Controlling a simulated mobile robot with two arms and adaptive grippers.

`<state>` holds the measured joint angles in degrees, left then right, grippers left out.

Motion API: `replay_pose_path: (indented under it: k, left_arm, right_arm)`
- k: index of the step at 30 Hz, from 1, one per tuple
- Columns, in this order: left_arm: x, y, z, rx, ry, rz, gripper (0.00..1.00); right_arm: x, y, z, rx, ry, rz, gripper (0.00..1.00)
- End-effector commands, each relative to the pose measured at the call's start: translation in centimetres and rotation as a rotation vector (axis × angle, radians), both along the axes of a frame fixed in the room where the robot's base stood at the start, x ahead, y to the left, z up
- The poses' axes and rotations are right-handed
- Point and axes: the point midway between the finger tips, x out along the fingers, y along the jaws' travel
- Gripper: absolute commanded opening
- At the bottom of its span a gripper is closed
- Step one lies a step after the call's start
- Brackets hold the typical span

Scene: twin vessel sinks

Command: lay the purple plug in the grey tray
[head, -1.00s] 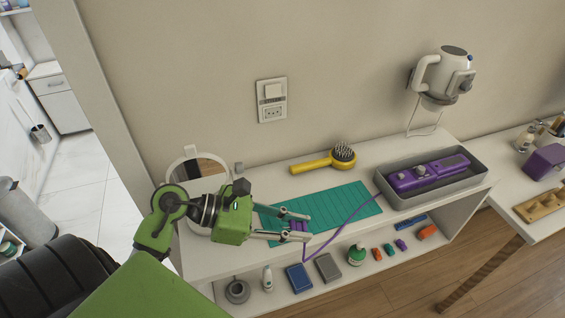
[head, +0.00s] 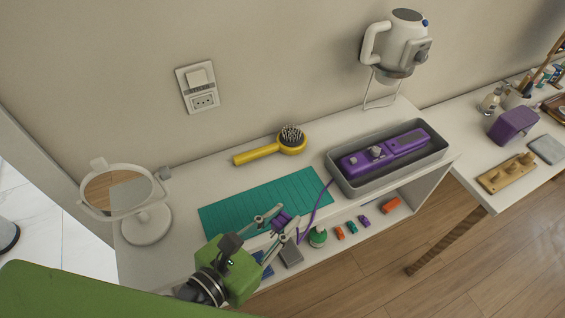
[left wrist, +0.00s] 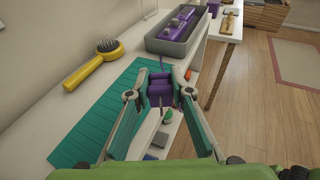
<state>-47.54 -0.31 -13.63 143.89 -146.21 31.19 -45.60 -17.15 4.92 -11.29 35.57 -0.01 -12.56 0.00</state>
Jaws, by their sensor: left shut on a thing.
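The purple plug (head: 281,221) is between the fingers of my left gripper (head: 272,224), which is shut on it near the front edge of the shelf top. In the left wrist view the plug (left wrist: 160,92) sits between both fingertips. A purple cord (head: 318,205) runs from the plug to the grey tray. The grey tray (head: 335,178) stands at the right end of the shelf top and holds a purple device (head: 385,152). The tray (left wrist: 168,46) also shows at the top of the left wrist view. My right gripper is not in view.
A teal mat (head: 262,203) lies flat left of the tray. A yellow hairbrush (head: 262,153) lies behind it, and a round mirror (head: 118,190) stands at the left. A wall-mounted dryer (head: 397,42) hangs above the tray. Small items, including a green bottle (head: 317,237), sit on the lower shelf.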

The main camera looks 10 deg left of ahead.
Motion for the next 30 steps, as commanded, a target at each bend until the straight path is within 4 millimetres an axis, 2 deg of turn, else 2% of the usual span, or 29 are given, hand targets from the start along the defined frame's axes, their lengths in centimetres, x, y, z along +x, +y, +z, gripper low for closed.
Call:
replay_pose_path:
  k: [4, 10, 14, 16, 24, 27, 30]
  left_arm:
    - [2.8, 1.8, -0.2, 0.006, -0.011, 0.001, 0.0]
    - [6.2, 4.2, -0.3, 0.004, -0.009, 0.001, 0.0]
    - [8.8, 6.0, 0.1, 0.007, -0.007, 0.001, 0.0]
    - [10.3, 7.0, 0.4, 0.007, -0.002, -0.001, 0.0]
    - [15.1, 10.2, 0.3, 0.003, -0.002, 0.0, 0.0]
    - [15.1, 10.2, -1.6, 0.0, 0.006, -0.001, 0.0]
    - [15.1, 10.2, -2.7, 0.0, 0.003, -0.001, 0.0]
  right_arm:
    - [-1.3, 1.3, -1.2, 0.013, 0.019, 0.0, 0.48]
    - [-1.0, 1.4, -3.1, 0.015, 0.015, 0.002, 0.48]
    - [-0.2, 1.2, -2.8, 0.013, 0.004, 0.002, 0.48]
    - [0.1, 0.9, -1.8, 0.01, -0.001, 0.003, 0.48]
    - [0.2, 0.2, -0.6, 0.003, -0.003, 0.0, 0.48]
    - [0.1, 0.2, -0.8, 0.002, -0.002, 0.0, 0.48]
    - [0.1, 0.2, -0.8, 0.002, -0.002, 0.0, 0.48]
